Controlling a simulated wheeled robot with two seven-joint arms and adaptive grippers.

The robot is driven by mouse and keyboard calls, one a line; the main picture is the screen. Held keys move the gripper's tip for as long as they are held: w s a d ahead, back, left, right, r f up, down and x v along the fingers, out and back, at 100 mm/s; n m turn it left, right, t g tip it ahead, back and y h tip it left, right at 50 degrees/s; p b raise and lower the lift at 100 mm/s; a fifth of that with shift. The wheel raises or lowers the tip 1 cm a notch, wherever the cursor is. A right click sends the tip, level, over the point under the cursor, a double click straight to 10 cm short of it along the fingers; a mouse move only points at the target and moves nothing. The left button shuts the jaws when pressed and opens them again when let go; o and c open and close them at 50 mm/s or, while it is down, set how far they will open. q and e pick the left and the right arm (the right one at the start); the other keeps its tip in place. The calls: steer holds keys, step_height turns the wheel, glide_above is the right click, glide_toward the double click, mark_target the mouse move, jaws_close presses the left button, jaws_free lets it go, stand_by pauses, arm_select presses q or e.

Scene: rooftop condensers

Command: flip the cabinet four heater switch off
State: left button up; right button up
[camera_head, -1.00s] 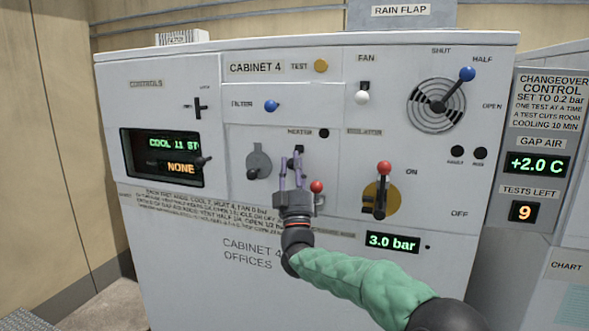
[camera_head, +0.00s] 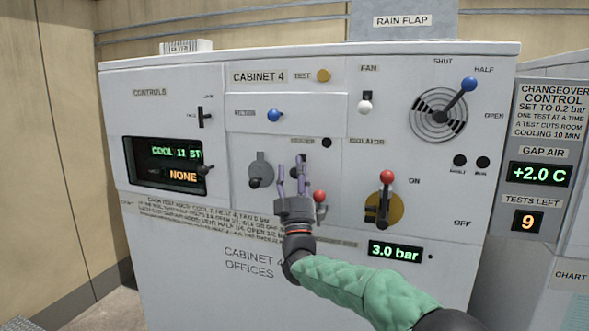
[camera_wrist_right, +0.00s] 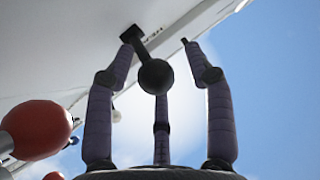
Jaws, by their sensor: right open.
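The heater switch is a small black ball-ended lever (camera_wrist_right: 155,75) on the white face of cabinet four (camera_head: 190,260). In the head view it sits below the heater label (camera_head: 303,142) and is mostly hidden behind my right gripper (camera_head: 291,172). That gripper is open, with its purple fingers pointing up at the panel. In the right wrist view the lever's ball stands between the spread fingers (camera_wrist_right: 160,40), with no clear contact. My left gripper is out of view.
A red ball knob (camera_head: 319,196) is close to the right of my gripper, and large in the right wrist view (camera_wrist_right: 35,130). A grey rotary handle (camera_head: 260,168) is to the left. The red-tipped isolator lever (camera_head: 386,178) is further right.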

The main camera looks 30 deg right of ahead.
steer(key=v, duration=1.2)
steer(key=shift+r, duration=0.2)
steer(key=shift+s+a, duration=0.1)
